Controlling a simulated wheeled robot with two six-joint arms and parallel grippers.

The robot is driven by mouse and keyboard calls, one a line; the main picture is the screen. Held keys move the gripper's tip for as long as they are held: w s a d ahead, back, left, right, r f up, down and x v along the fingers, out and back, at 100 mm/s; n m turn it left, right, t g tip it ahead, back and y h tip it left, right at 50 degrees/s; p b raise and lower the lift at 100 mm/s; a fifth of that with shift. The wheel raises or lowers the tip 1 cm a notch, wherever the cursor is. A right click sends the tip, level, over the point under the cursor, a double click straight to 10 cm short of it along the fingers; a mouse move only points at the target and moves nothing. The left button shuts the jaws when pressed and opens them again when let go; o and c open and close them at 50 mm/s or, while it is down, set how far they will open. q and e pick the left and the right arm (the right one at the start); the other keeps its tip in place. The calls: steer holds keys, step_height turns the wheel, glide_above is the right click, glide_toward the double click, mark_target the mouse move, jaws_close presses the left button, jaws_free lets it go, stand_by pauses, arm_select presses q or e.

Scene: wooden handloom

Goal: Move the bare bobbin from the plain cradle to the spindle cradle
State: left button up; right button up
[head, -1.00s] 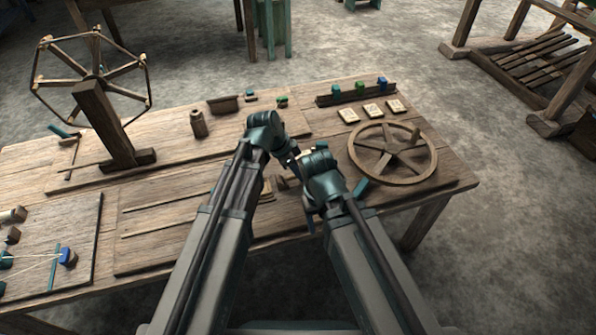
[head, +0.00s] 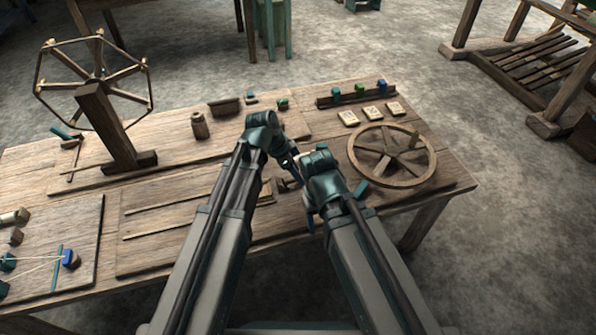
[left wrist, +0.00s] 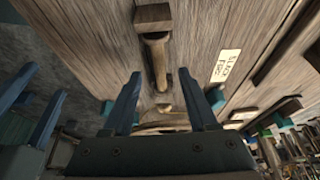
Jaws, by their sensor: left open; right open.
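In the left wrist view, a bare brown wooden bobbin (left wrist: 157,62) lies lengthwise ahead of my left gripper. A wooden block (left wrist: 152,17) is at its far end. My left gripper (left wrist: 160,82) is open, one finger on each side of the bobbin's line, not closed on it. In the head view my left gripper (head: 293,168) points down over the middle of the bench, mostly hidden by its own wrist. My right gripper (head: 313,205) is close beside it, open, its jaws largely hidden. I cannot tell the plain cradle from the spindle cradle; the arms cover that area.
A spoked wheel (head: 392,155) lies right of my right arm. Behind are several pale cards (head: 372,113) and a rack (head: 356,95) with coloured pieces. A skein winder (head: 103,110) stands at left. A lettered label (left wrist: 227,65) lies right of the bobbin.

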arm_select(q)
steer(key=p+v, duration=1.1)
steer(key=v, duration=0.1)
steer(key=shift+r, duration=0.35)
steer(key=s+f+n+g+y, duration=0.2)
steer(key=s+n+y, duration=0.3)
steer(key=s+n, duration=0.75)
step_height(320, 180, up, 15)
steer(key=s+m+p, duration=0.2)
steer(key=p, duration=1.3)
steer(key=shift+s+a+r+y, duration=0.2)
steer(key=shift+a+r+y, duration=0.05)
steer(key=shift+y, duration=0.05)
